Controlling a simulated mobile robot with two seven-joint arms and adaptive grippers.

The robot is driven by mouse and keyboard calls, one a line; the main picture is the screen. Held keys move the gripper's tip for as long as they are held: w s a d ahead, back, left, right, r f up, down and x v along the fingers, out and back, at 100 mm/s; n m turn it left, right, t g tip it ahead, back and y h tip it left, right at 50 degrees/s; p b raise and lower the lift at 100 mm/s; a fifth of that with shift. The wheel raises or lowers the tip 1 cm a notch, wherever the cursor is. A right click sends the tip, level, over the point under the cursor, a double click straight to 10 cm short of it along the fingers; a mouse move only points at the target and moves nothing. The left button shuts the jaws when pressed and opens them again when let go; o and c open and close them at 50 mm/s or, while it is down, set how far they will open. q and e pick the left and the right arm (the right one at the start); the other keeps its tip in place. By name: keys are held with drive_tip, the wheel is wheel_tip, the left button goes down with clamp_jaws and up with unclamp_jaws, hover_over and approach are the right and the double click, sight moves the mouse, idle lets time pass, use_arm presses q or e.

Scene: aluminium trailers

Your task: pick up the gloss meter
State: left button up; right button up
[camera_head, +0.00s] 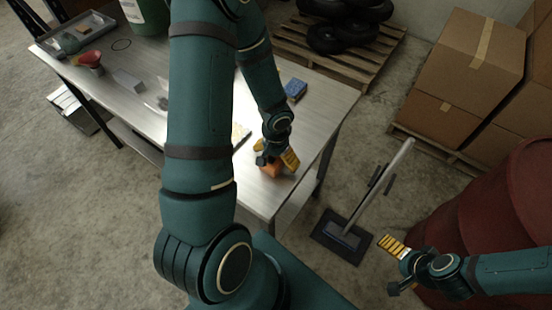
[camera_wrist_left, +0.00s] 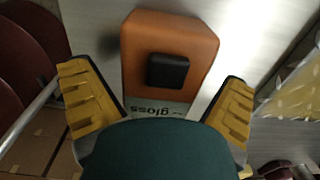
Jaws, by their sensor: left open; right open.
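The gloss meter (camera_head: 271,170) is an orange block near the front right corner of the metal table. In the left wrist view the gloss meter (camera_wrist_left: 138,62) shows a black square pad and a pale strip lettered "gloss". My left gripper (camera_head: 276,160) is at the gloss meter and partly hides it in the head view. In the wrist view the yellow fingers of my left gripper (camera_wrist_left: 155,78) are open on either side of it, with gaps showing. My right gripper (camera_head: 394,264) is open and empty, away from the table at the lower right.
The metal table (camera_head: 319,92) also holds a blue box (camera_head: 295,89), a red-topped item (camera_head: 91,60) and a grey tray (camera_head: 76,38). A floor stand (camera_head: 345,236), a dark red drum (camera_head: 497,207) and cardboard boxes (camera_head: 466,62) stand to the right.

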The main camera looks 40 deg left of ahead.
use_arm(q)
drive_tip(key=shift+f, duration=0.25)
drive_tip(key=c, duration=1.4)
drive_tip(key=shift+r, duration=0.1)
